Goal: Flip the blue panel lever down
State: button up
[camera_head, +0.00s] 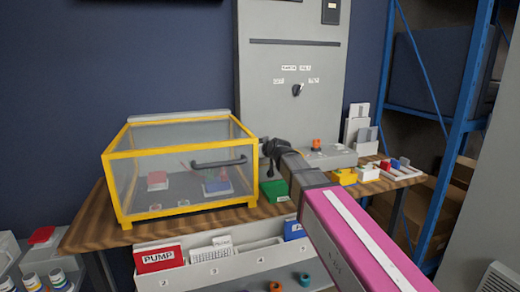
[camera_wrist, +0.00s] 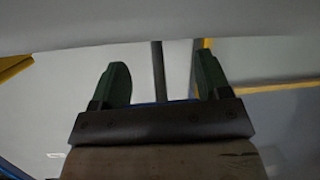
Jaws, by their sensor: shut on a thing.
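A blue panel box (camera_head: 216,187) shows through the clear, yellow-framed case (camera_head: 180,208) on the table. Coloured parts sit on its top, but I cannot make out its lever or the lever's position. The case looks closed, with a dark handle (camera_head: 218,163) on its front.
A red box (camera_head: 157,181) is also inside the case. A green box (camera_head: 275,190) sits under my arm. A trough (camera_head: 215,268) with a PUMP card (camera_head: 158,259) runs along the front. A grey cabinet (camera_head: 293,110) stands behind; blue shelving (camera_head: 465,110) is at right.

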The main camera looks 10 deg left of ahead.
jog(key=shift+s+a, duration=0.1)
jog(key=shift+s, duration=0.1)
jog(key=o, duration=1.2)
jog(key=v, duration=1)
jog(key=shift+s+d, duration=0.3)
